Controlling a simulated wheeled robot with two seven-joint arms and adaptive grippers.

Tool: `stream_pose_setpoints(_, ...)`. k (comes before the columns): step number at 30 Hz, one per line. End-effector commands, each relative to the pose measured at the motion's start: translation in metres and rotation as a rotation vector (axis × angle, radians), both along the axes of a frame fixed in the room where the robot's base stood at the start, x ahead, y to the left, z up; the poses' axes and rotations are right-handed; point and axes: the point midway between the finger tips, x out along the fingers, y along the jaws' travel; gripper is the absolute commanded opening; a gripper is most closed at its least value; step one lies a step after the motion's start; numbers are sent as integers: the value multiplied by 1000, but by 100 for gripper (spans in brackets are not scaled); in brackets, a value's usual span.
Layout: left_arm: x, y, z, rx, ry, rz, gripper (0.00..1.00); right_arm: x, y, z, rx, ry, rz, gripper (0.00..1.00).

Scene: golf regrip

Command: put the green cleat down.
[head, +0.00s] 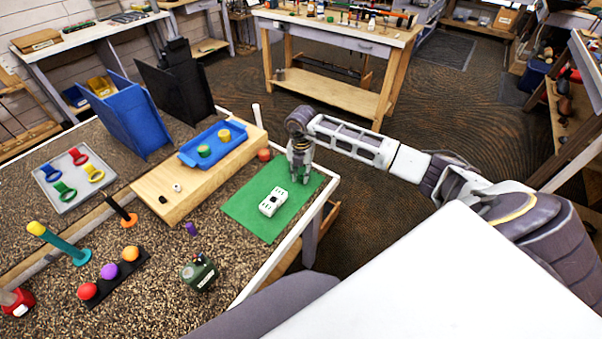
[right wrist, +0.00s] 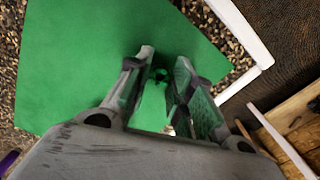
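The green cleat (right wrist: 160,74) shows in the right wrist view as a small dark green piece with short prongs, between the fingertips of my right gripper (right wrist: 166,64). The fingers look closed in on it from both sides. Green on green makes its outline hard to see. In the head view my right gripper (head: 300,172) points down over the far right part of the green mat (head: 243,213), and the cleat cannot be made out there. Whether the cleat touches the mat is unclear. My left gripper is not in view.
A white block with dark marks (head: 272,202) lies on the mat, left of and nearer than the gripper. A wooden board (head: 180,190) with a blue tray (head: 218,143) is to the left. A dark green device (head: 199,273) stands near the table's front. Bare mat surrounds the block.

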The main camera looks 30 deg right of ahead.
Motion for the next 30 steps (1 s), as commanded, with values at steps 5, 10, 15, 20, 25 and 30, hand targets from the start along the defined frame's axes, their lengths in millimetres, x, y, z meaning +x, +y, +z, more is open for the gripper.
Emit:
stream_pose_setpoints(5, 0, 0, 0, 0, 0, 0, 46, 0, 0, 0, -1, 1, 0, 36)
stream_pose_setpoints(10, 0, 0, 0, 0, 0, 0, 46, 0, 0, 0, -1, 1, 0, 36)
stream_pose_setpoints(15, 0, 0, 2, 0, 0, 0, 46, 0, 0, 2, -1, 1, 0, 36)
stream_pose_setpoints(20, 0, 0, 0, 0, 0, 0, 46, 1, 0, 12, 0, -1, 0, 36)
stream_pose_setpoints(25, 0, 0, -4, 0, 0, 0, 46, 1, 0, 32, 0, -3, 1, 36)
stream_pose_setpoints(30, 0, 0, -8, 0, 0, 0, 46, 1, 0, 58, -1, -4, 0, 36)
